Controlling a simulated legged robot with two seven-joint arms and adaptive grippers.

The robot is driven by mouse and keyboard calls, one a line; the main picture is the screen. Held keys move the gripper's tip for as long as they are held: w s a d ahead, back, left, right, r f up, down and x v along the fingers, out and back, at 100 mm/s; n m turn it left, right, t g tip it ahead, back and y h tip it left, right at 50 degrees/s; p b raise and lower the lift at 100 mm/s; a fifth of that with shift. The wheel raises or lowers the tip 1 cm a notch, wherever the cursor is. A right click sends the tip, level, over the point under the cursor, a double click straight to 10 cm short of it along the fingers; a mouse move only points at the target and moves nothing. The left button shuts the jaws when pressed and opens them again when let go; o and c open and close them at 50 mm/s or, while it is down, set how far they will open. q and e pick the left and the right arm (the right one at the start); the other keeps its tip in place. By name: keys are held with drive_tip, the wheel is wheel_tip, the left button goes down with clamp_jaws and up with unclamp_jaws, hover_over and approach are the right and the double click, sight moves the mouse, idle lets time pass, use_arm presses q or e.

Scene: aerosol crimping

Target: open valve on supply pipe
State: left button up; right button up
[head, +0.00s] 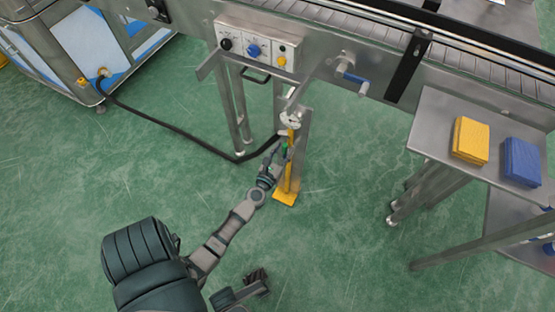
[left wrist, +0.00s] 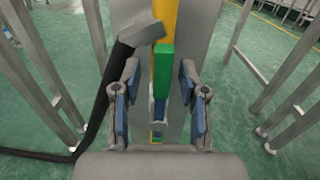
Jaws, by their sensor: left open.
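The yellow supply pipe (head: 288,182) runs up a grey metal post below the conveyor. It also shows in the left wrist view (left wrist: 164,22), with a green section (left wrist: 163,65) below the yellow. My left gripper (head: 279,151) is at the pipe, beside a small green part on it. In the left wrist view my left gripper (left wrist: 160,80) is open, its blue-padded fingers on either side of the pipe. A small blue and white part (left wrist: 159,110) shows between the fingers; I cannot tell whether it is the valve handle. My right gripper (head: 257,278) seems to show at the bottom, dark and small.
A black hose (head: 170,126) runs from the cabinet at left to the post. A control panel (head: 255,50) and a blue-handled crank (head: 355,82) are on the conveyor. A side table (head: 440,118) bears yellow and blue stacks.

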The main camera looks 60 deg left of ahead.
use_arm(q)
drive_tip(key=v, duration=1.1)
drive_tip(key=shift+f, duration=0.15)
drive_tip(key=shift+a, duration=0.1)
